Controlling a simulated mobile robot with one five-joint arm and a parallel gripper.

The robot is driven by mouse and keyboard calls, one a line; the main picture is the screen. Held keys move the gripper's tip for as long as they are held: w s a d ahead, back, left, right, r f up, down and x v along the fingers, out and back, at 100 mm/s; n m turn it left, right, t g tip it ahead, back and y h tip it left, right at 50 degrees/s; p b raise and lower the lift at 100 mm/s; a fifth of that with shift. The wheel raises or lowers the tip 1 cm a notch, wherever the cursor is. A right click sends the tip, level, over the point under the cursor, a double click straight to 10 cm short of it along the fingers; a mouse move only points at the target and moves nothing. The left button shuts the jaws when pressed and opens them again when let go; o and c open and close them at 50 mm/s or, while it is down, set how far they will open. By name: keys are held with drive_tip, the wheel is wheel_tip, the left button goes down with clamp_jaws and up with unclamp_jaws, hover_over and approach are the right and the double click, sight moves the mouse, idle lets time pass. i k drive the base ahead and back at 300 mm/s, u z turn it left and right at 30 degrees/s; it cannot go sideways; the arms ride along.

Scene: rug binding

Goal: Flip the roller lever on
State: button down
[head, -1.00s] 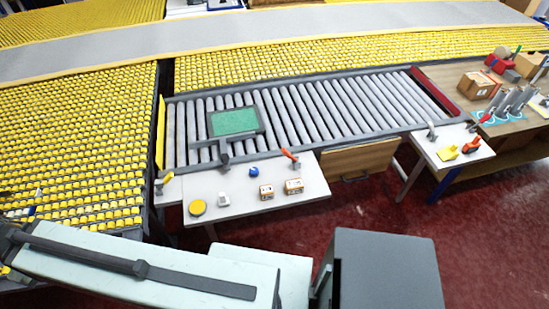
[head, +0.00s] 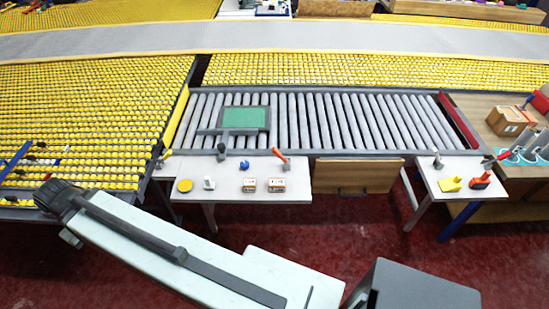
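A lever with an orange-red handle (head: 279,155) stands tilted at the back edge of the white table (head: 225,168), beside the roller conveyor (head: 345,120). A dark lever or post (head: 221,151) stands to its left, below the green panel (head: 245,117) on the rollers. Smaller levers stand at the table's left corner (head: 163,157) and on the right side table (head: 437,159). I cannot tell which one is the roller lever, or whether it is on. My arm crosses the lower left, well apart from these levers.
The white table holds a yellow disc (head: 185,185), a small white block (head: 209,183), a blue knob (head: 244,165) and two small boxes (head: 277,184). A yellow part (head: 451,184) and an orange-red part (head: 480,181) lie on the right table. Red floor is open in front.

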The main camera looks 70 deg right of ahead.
sight(274, 150)
drive_tip(key=z, duration=0.15)
drive_tip(key=i, duration=0.95)
drive_tip(key=u, duration=0.05)
